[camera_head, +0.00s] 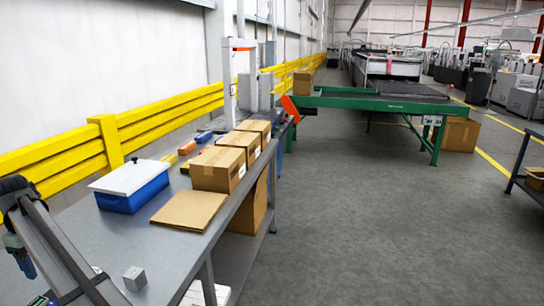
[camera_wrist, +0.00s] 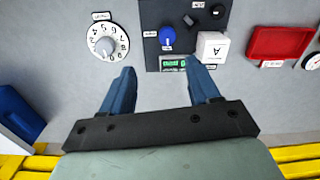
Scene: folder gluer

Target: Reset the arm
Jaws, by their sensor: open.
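My gripper (camera_wrist: 160,72) is open in the wrist view, its two blue fingers spread with nothing between them. It faces a grey surface with a dark control panel (camera_wrist: 152,20). The fingertips are near the panel's lower edge; whether they touch it is unclear. The panel carries a blue knob (camera_wrist: 167,37) and a green display (camera_wrist: 173,64). In the head view my arm is at the lower left, with a blue finger hanging over the table's left part.
The grey table (camera_head: 85,235) holds a blue bin with a white lid (camera_head: 133,186), flat cardboard (camera_head: 190,209), cartons (camera_head: 218,169) and a small grey cube (camera_head: 134,278). A numbered dial (camera_wrist: 107,42) and red tray (camera_wrist: 281,43) flank the panel. A yellow rail (camera_head: 105,138) runs behind.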

